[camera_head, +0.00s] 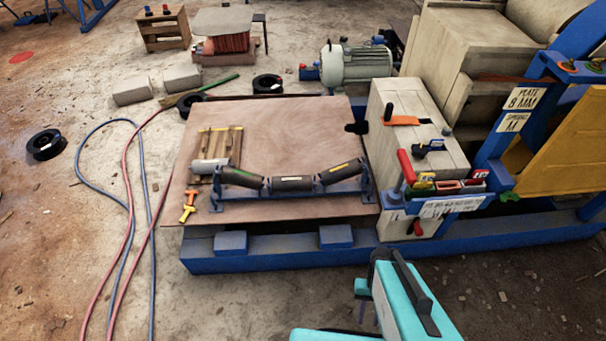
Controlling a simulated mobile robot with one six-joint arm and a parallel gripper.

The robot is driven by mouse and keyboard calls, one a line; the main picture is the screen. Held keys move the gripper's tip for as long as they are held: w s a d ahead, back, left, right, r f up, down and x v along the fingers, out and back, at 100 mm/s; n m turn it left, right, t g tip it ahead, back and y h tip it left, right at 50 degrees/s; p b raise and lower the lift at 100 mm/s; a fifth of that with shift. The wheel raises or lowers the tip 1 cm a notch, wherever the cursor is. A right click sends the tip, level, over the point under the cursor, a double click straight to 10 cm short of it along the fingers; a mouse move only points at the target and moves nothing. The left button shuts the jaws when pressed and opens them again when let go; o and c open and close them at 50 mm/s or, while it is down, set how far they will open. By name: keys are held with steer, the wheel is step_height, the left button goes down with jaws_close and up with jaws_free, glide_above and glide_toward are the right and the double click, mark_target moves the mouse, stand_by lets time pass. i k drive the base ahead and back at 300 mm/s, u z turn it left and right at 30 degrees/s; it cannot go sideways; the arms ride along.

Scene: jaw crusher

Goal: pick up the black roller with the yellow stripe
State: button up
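The black roller with the yellow stripe (343,173) is the right one of three rollers in a blue frame (290,192) on a brown board. It slopes up to the right. The middle roller (291,184) has a pale stripe, and the left roller (240,178) has a green one. My cyan arm reaches in at the bottom right. What seems to be my gripper (367,303) shows only partly beside it, in front of the blue base beam and well apart from the rollers. Its opening cannot be made out.
A wooden pallet with a grey cylinder (209,166) and orange-yellow tools (187,206) lie left of the frame. The board (270,125) is clear behind the rollers. Hoses cross the floor at left.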

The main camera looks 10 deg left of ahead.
mark_target(348, 169)
steer(key=u, duration=0.35)
steer(key=k, duration=0.3)
steer(key=u, duration=1.75)
steer(key=k, duration=0.7)
steer(key=z, duration=0.4)
steer(key=i, duration=1.6)
steer(key=u, duration=0.2)
